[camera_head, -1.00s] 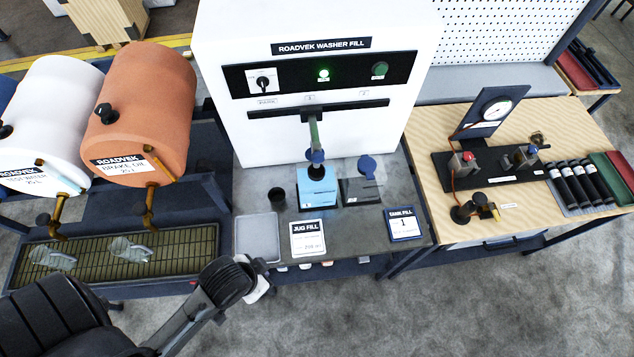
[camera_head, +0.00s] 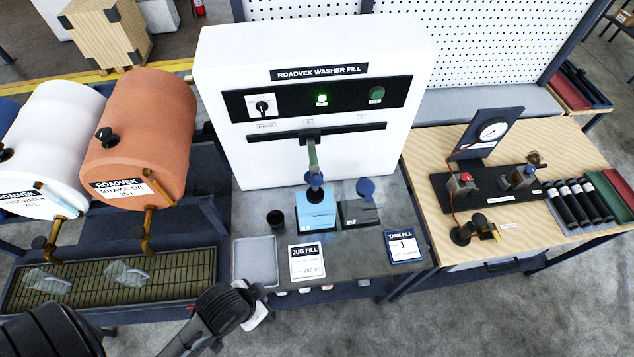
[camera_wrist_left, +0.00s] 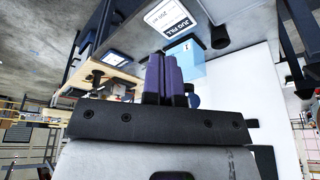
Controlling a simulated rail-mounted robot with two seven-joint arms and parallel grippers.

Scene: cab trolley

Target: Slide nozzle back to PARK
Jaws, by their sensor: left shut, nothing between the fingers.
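The nozzle (camera_head: 314,160) hangs from the slotted rail (camera_head: 315,132) on the front of the white washer-fill machine (camera_head: 225,120). It stands in line with the "1" label, its blue lower end over the light-blue jug (camera_head: 316,212); I cannot tell whether they touch. The PARK label (camera_head: 266,126) is at the rail's left end. My left arm (camera_head: 222,308) is in the front, short of the machine and apart from the nozzle. In the left wrist view my left gripper's purple fingers (camera_wrist_left: 163,60) are shut and empty. My right gripper is not visible.
A black cup (camera_head: 275,219), a grey tray (camera_head: 256,262) and sign cards (camera_head: 307,262) occupy the counter. Orange and white drums (camera_head: 140,120) are at left; a wooden bench (camera_head: 440,145) is at right.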

